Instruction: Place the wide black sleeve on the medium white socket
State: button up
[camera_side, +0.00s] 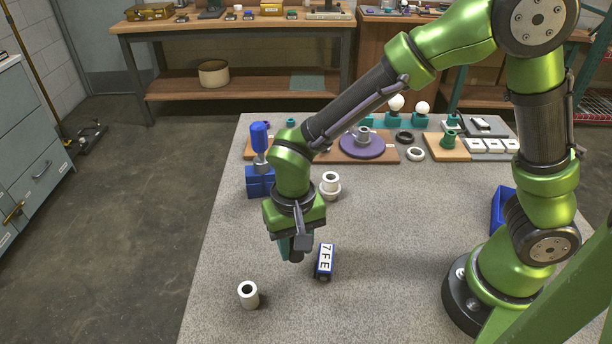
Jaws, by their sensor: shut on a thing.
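My gripper (292,252) points down above the middle of the grey table, shut on a small dark piece (297,257). That piece looks like the black sleeve, but the gripper hides most of it. A white hollow cylinder (249,295) stands upright on the table, below and left of my gripper. Another white hollow piece (330,181) stands behind my gripper to the right, set in or on a wider white ring-like part (330,193). I cannot tell which white piece is the medium socket.
A blue block labelled 7FE (325,262) lies just right of my gripper. A blue fixture (260,180) stands behind left. At the back are a purple disc (362,147), a black ring (404,137) and a white ring (416,154). The front of the table is mostly clear.

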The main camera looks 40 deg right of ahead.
jog(key=shift+s+d+r, duration=0.1)
jog(key=shift+s+d, duration=0.2)
jog(key=shift+d, duration=0.05)
jog(key=w+d+r+m, duration=0.1)
jog(key=d+r+m, duration=0.3)
jog(key=d, duration=0.6)
jog(key=s+d+r+m, duration=0.2)
jog(key=d+r, duration=0.1)
jog(key=d, duration=0.3)
jog(key=m, duration=0.2)
send_near(330, 187)
jog(key=d, duration=0.2)
jog(key=f, duration=0.2)
jog(key=w+f, duration=0.1)
jog(key=shift+a+f, duration=0.15)
jog(key=shift+a, duration=0.1)
jog(key=shift+f, duration=0.3)
jog(key=shift+f, duration=0.1)
